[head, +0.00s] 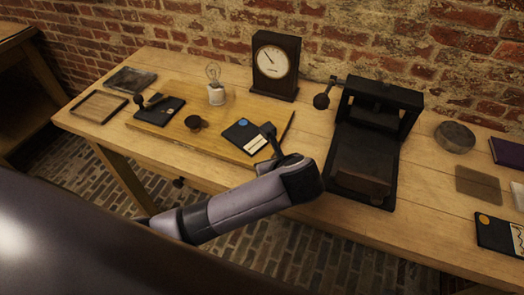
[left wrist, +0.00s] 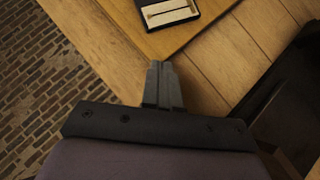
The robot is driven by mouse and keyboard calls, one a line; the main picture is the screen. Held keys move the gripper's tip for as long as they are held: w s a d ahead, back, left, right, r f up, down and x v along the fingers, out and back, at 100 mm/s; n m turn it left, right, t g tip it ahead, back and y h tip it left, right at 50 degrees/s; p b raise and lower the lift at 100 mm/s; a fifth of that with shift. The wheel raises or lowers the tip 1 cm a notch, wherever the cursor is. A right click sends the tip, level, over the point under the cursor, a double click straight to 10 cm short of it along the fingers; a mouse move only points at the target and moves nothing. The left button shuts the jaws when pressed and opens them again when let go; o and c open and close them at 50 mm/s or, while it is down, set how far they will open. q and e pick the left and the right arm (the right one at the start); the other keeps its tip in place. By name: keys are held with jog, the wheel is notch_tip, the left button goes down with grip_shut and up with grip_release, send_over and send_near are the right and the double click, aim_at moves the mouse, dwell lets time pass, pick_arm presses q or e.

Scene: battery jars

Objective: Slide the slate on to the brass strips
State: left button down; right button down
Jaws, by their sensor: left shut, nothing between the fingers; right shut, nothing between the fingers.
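A black block (head: 245,134) with a blue dot and pale strips lies at the right end of the wooden board. Its strip end (left wrist: 168,12) shows at the top of the left wrist view; whether these strips are brass is unclear. A dark grey plate (head: 130,80), perhaps the slate, lies at the back left of the table.
The wooden board (head: 180,87) also holds a bulb (head: 214,82), a knob (head: 193,122) and a black switch-like block (head: 160,110). A dial clock (head: 275,65) stands behind. A black press (head: 365,155) stands right of the arm. An empty wooden frame (head: 99,93) lies left.

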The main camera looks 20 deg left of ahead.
aim_at(259, 151)
pick_arm(q)
jog(key=x, duration=0.3)
jog(key=shift+w+a+f, duration=0.15)
jog(key=shift+a+f, duration=0.05)
jog(key=shift+w+a+r, duration=0.1)
jog(key=shift+w+a, duration=0.65)
jog(key=shift+w, duration=0.2)
jog(key=shift+w+a, duration=0.35)
jog(key=shift+w, duration=0.1)
jog(key=shift+w, duration=0.1)
